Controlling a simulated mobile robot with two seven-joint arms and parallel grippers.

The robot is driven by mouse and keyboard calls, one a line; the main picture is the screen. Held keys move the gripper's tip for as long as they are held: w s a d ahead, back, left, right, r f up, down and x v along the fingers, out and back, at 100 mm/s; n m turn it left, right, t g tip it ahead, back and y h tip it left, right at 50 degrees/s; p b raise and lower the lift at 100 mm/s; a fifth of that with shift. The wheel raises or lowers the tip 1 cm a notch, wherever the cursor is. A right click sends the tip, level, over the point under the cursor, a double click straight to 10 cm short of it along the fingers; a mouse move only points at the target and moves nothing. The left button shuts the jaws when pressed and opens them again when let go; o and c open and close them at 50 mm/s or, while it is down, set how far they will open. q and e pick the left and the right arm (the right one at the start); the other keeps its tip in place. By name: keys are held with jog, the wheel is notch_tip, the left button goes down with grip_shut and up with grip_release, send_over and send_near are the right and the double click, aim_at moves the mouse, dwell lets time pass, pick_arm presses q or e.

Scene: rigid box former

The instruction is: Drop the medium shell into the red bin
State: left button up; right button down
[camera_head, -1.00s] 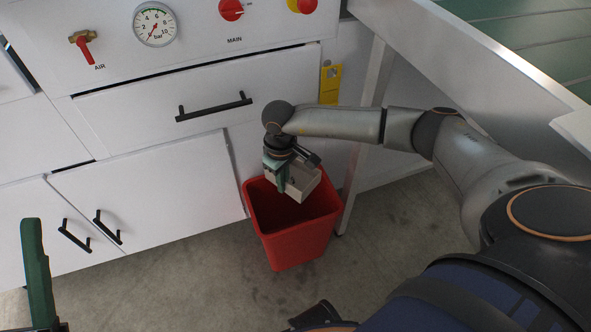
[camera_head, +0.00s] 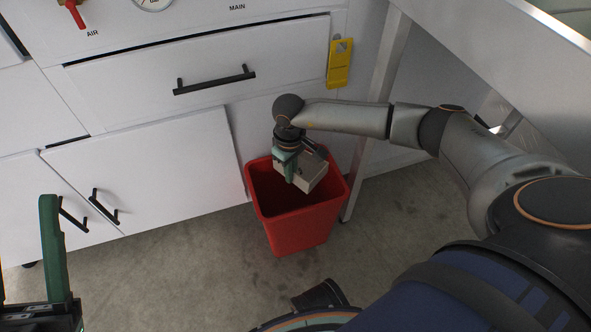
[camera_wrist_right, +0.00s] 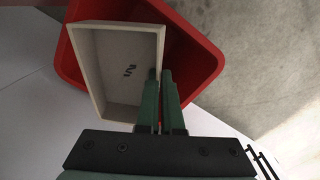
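The medium shell is a shallow, open grey-beige box (camera_head: 309,177) with a dark mark inside its floor. It also shows in the right wrist view (camera_wrist_right: 120,62). My right gripper (camera_head: 290,176) is shut on one wall of the shell, one finger inside and one outside; its green fingers also show in the right wrist view (camera_wrist_right: 161,88). The shell hangs tilted over the mouth of the red bin (camera_head: 300,232), which stands on the floor. The bin also shows in the right wrist view (camera_wrist_right: 203,60). My left gripper (camera_head: 50,250) is only partly in view at the lower left, with one green finger showing.
A white cabinet (camera_head: 150,180) with black handles stands behind and left of the bin. A table leg (camera_head: 372,120) rises close at the bin's right. A yellow tag (camera_head: 340,62) hangs above. Bare concrete floor (camera_head: 200,280) lies in front.

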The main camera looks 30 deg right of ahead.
pick_arm(q)
jog(key=shift+f, duration=0.1)
pick_arm(e)
jog(key=shift+f, duration=0.2)
jog(key=c, duration=1)
grip_release()
jog(key=shift+r, duration=0.1)
